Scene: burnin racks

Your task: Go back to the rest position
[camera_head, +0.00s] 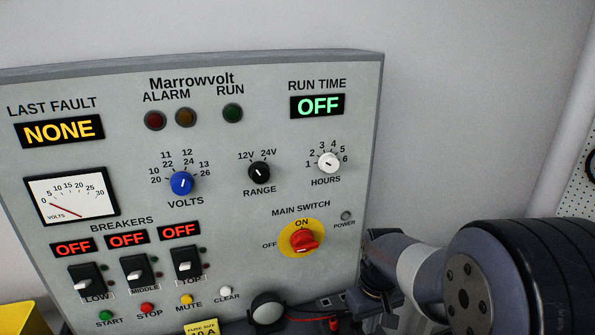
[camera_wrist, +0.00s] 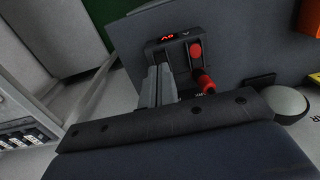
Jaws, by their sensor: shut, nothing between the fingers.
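My gripper (camera_wrist: 158,86) shows in the wrist view as two grey fingers close together, shut with nothing between them. Beyond the fingers is a dark device with a small red display (camera_wrist: 166,38) and red knobs or terminals (camera_wrist: 196,50); I cannot tell how far off it is. In the head view my arm reaches in from the lower right, beside the right edge of the Marrowvolt panel (camera_head: 225,215). The fingertips cannot be made out there.
The panel has a red main switch (camera_head: 304,240) on a yellow disc, a blue volts knob (camera_head: 181,183) and breaker levers (camera_head: 136,272) under OFF displays. A round grey part (camera_head: 267,308) and red-black leads (camera_head: 322,321) lie below. The wall above right is clear.

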